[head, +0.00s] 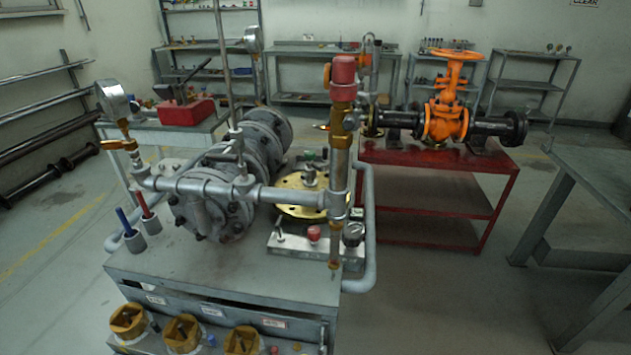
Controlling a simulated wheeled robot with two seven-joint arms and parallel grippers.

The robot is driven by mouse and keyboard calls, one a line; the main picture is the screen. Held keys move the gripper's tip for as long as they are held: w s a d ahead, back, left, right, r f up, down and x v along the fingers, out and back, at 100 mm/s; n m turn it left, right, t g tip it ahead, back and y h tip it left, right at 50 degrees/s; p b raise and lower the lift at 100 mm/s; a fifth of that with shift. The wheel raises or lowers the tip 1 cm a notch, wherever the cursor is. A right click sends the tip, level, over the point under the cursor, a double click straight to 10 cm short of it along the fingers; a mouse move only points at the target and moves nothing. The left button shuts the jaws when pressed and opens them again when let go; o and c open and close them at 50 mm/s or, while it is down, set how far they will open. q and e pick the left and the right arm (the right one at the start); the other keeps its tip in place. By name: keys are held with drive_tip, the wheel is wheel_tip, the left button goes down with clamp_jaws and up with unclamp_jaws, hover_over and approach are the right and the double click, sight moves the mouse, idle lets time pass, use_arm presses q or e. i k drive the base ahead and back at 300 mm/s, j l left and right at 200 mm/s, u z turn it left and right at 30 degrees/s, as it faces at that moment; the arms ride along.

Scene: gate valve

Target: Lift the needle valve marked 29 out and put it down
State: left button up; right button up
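I cannot read a mark 29 anywhere, and I cannot tell for sure which part is the needle valve. A low silver block (318,254) on the near grey bench carries several small fittings. They are a small silver T-handled fitting (280,231), a red-capped fitting (314,234) and a dark round-faced fitting (353,235). A brass disc (297,212) with small fittings on top lies just behind the block. The upright brass relief valve with a red cap (343,78) partly hides this area. Neither of my grippers is in view.
Grey piping (215,190) with a gauge (112,100) and a large flanged body (212,195) fills the near bench (200,275). Yellow-brown fittings (183,333) sit along its front. A red table (430,160) with an orange gate valve (447,115) stands behind right, across open floor.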

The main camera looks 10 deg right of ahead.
sight(309, 176)
drive_tip(key=l+u, duration=0.25)
drive_tip(key=l, duration=0.25)
drive_tip(key=k+l+u, duration=0.1)
drive_tip(key=l+u, duration=0.15)
drive_tip(key=l, duration=0.2)
drive_tip(key=k+l+u, duration=0.1)
drive_tip(key=l+u, duration=0.15)
drive_tip(key=l, duration=0.25)
drive_tip(key=k+l+u, duration=0.2)
drive_tip(key=l, duration=0.25)
drive_tip(key=i+l+u, duration=0.3)
drive_tip(key=l, duration=0.3)
drive_tip(key=l+u, duration=0.3)
drive_tip(key=l, duration=0.25)
drive_tip(key=l+u, duration=0.25)
drive_tip(key=l, duration=0.4)
drive_tip(key=i+l+u, duration=0.2)
drive_tip(key=l+u, duration=0.15)
drive_tip(key=l, duration=0.3)
